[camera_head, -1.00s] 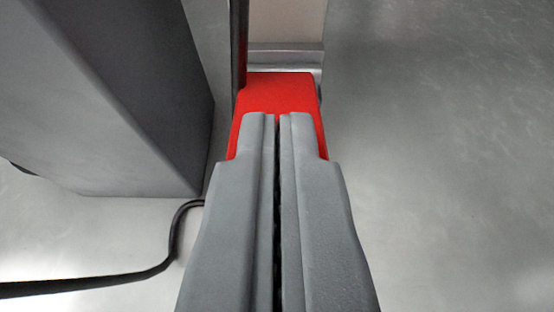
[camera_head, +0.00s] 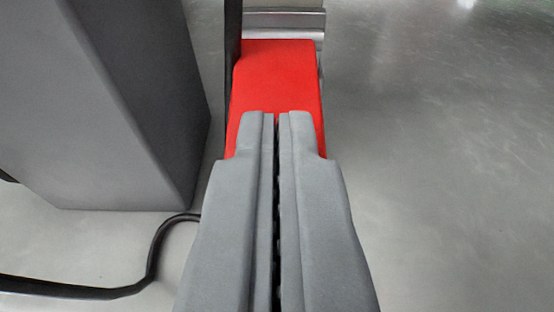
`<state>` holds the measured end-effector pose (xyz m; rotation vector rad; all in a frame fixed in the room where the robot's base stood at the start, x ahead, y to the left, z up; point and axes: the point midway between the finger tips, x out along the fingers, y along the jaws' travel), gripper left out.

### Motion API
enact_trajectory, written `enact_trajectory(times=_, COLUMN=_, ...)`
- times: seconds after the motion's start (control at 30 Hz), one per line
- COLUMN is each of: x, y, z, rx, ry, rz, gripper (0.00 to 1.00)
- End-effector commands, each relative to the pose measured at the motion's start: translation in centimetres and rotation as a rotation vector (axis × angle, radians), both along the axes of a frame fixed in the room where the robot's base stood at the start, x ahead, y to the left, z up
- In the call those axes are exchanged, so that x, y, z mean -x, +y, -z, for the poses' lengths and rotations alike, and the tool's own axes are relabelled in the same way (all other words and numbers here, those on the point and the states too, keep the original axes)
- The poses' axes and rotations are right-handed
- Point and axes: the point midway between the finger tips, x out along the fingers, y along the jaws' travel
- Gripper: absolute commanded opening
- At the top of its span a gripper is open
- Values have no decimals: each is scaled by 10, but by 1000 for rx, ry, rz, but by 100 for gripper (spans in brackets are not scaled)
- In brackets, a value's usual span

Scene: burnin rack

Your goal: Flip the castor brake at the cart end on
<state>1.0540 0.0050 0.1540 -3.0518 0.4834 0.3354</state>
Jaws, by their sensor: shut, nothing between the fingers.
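The red castor brake pedal (camera_head: 278,78) shows at the upper middle of the picture, just beyond my fingertips. My gripper (camera_head: 278,118) is shut with nothing between its fingers. Its tips overlap the near part of the red pedal in the picture and hide it. Whether the tips touch the pedal or hover above it, I cannot tell. A metal part (camera_head: 284,20) of the castor or cart end shows behind the pedal.
A large grey box-like body (camera_head: 120,110) stands close on the left, with a dark upright post (camera_head: 233,40) beside the pedal. A black cable (camera_head: 155,255) lies on the floor at lower left. The grey floor (camera_head: 440,170) on the right is clear.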

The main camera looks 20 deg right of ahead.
Motion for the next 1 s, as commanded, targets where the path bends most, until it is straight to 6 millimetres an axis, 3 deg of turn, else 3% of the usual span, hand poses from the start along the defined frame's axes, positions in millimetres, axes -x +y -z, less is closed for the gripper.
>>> enact_trajectory(times=0.77, x=1, y=0, z=10, rx=-1, ry=7, rz=-1, gripper=0)
enact_trajectory(times=1.0, x=-7, y=-3, z=-10, rx=-1, ry=2, rz=-1, gripper=0)
